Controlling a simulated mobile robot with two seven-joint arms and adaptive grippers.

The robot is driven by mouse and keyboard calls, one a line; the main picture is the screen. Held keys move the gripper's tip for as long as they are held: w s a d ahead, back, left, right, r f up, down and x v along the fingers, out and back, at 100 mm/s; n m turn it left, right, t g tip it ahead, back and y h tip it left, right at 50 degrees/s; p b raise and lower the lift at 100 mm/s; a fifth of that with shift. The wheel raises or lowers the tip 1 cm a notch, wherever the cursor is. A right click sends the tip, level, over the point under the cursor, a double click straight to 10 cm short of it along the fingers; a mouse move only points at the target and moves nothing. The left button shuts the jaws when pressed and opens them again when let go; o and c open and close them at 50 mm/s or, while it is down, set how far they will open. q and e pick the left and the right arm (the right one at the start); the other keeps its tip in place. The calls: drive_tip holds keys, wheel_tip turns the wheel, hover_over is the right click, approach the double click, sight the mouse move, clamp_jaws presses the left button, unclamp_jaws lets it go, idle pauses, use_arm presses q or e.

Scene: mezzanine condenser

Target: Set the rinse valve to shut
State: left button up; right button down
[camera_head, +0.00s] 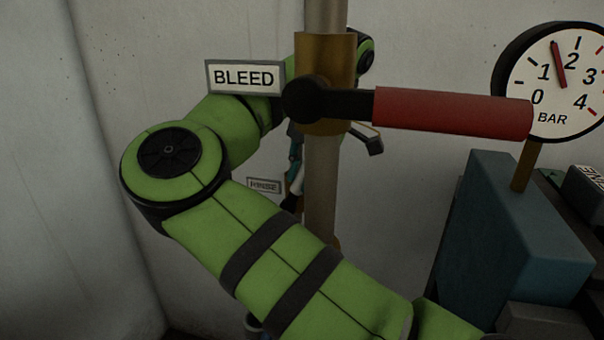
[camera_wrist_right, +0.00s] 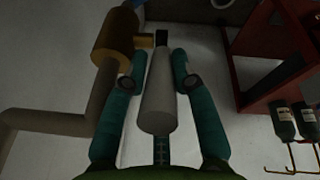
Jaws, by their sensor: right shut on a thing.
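The rinse valve has a pale grey handle (camera_wrist_right: 158,100) joined by a dark stem to a brass body (camera_wrist_right: 113,36) on a pipe. In the right wrist view the teal fingers of my right gripper (camera_wrist_right: 160,62) lie on both sides of the handle and are shut on it. In the head view the RINSE label (camera_head: 264,186) shows low behind my green right arm. There my right gripper (camera_head: 294,165) is partly hidden by the upright pipe, and most of the rinse valve is hidden. My left gripper is not in view.
The BLEED valve's red handle (camera_head: 452,112) points right, in front of the upright pipe (camera_head: 321,185), below a BLEED label (camera_head: 244,78). A gauge (camera_head: 555,85) and a blue-grey box (camera_head: 515,230) stand at right. A red frame (camera_wrist_right: 250,85) and bottles (camera_wrist_right: 282,122) stand right in the wrist view.

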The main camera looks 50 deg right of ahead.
drive_tip(key=c, duration=1)
unclamp_jaws()
drive_tip(key=shift+s+d+f, duration=0.1)
drive_tip(key=shift+f, duration=0.05)
drive_tip(key=shift+c, duration=0.2)
drive_tip(key=shift+d, duration=0.15)
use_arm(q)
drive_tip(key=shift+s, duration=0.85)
use_arm(e)
drive_tip(key=v, duration=0.7)
drive_tip(key=shift+s+r, duration=0.15)
drive_tip(key=shift+r, duration=0.1)
